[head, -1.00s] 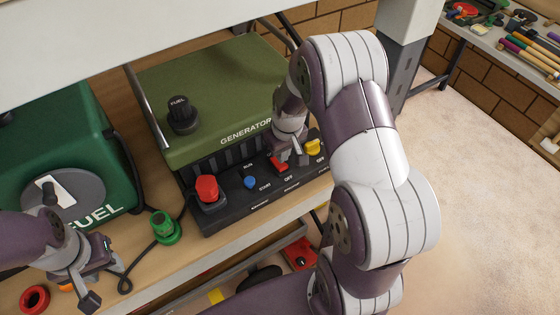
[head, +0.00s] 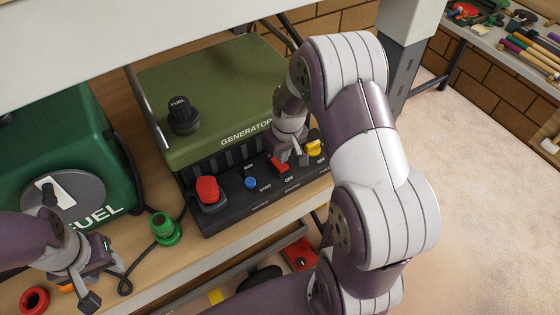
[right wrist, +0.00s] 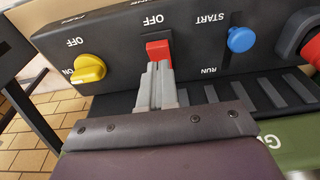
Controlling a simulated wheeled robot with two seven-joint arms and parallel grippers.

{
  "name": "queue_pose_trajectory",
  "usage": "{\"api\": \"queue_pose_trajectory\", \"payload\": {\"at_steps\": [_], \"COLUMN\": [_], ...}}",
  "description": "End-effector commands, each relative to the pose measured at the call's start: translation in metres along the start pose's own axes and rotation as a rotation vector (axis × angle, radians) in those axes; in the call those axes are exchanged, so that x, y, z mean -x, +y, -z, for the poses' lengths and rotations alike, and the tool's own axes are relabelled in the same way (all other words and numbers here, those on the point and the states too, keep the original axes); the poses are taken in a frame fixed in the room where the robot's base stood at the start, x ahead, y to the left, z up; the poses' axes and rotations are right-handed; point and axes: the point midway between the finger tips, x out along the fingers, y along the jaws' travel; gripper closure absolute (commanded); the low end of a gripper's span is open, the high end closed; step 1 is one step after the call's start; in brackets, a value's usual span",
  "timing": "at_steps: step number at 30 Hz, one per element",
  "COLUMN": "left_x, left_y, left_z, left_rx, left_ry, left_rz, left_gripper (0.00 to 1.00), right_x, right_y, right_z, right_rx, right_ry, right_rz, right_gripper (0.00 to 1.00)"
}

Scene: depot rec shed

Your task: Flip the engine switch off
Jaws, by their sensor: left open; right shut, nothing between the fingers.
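The green generator (head: 215,85) stands on the bench with a black control panel along its front. The engine switch (head: 281,166) is a small red switch beside an OFF label. It also shows in the right wrist view (right wrist: 157,49), just beyond my fingertips. My right gripper (head: 291,160) is shut and empty. In the right wrist view its fingertips (right wrist: 159,66) overlap the lower edge of the red switch; contact is hard to tell. My left gripper (head: 100,272) is open and empty at the lower left, away from the generator.
The panel also has a red button (head: 208,189), a blue knob (head: 251,183) and a yellow knob (head: 313,148). A green fuel tank (head: 60,150) stands left. A green cap-like part (head: 164,229) and a red ring (head: 34,299) lie on the bench.

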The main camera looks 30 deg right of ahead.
Motion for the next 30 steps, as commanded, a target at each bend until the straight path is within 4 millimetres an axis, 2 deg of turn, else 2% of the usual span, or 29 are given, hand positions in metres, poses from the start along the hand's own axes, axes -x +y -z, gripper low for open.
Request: {"api": "queue_pose_trajectory", "payload": {"at_steps": [30], "left_x": [-0.0055], "left_y": [0.0], "left_z": [-0.0007], "left_rx": [0.0], "left_ry": [0.0], "left_rz": [0.0], "left_gripper": [0.57], "right_x": [-0.0074], "right_y": [0.0], "right_z": [-0.0011], "right_rx": [0.0], "right_ry": [0.0], "right_rz": [0.0], "right_gripper": [1.0]}}
